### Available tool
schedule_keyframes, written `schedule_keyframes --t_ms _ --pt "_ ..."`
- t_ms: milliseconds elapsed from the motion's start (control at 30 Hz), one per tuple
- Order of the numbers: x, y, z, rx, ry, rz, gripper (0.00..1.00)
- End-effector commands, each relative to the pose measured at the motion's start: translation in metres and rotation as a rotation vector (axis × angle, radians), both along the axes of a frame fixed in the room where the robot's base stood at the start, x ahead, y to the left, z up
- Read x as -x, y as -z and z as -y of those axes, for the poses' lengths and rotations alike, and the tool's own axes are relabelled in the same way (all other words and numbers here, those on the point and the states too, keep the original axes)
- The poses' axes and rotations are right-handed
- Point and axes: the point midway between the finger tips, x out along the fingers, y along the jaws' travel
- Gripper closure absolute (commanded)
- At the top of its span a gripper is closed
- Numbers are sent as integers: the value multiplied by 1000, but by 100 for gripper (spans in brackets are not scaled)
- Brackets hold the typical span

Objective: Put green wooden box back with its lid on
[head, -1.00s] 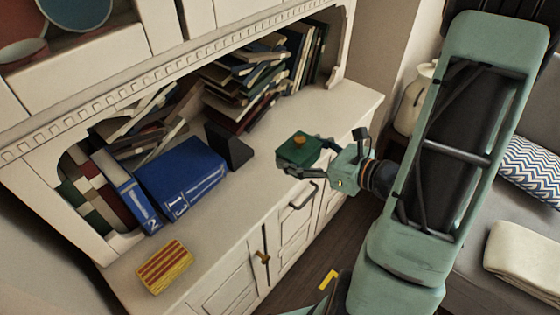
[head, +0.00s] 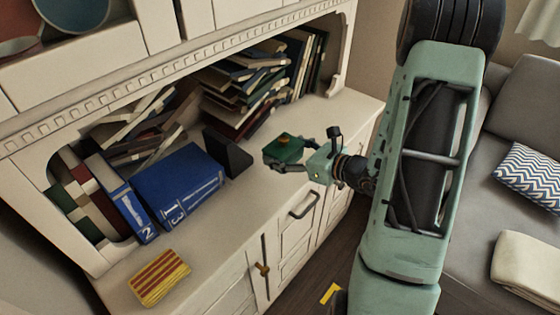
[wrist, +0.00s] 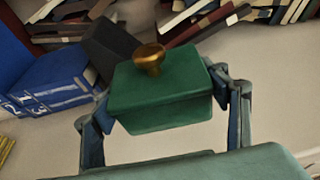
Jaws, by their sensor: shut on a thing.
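The green wooden box (head: 284,148) is held in my gripper (head: 288,154) over the front part of the cabinet's counter. In the wrist view the box (wrist: 165,111) has its green lid (wrist: 172,82) on, with a round brass knob (wrist: 150,58) on top. The box looks roughly level. My gripper's fingers (wrist: 165,112) are shut on its left and right sides. In the head view the fingers partly cover the box. I cannot tell whether its underside touches the counter.
The white counter (head: 240,205) has free room around the box. A dark bookend (head: 228,152) and blue books (head: 178,185) stand to the left. Piled books (head: 240,90) lie behind. A red-and-yellow striped box (head: 159,277) lies at the front left.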

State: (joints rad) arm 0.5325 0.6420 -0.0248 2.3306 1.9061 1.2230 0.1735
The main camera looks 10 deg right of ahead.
Motion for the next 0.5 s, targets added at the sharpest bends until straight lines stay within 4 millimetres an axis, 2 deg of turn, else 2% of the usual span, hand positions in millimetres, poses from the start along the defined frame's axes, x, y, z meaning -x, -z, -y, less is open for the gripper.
schedule_keyframes --t_ms 33,200,367,500 --pt "-6 8 -2 -2 -4 0 59" --pt "-18 21 -3 -1 -1 2 59" --pt "-25 31 -4 -1 -2 2 59" --pt "-25 50 -4 -3 -1 -1 59"
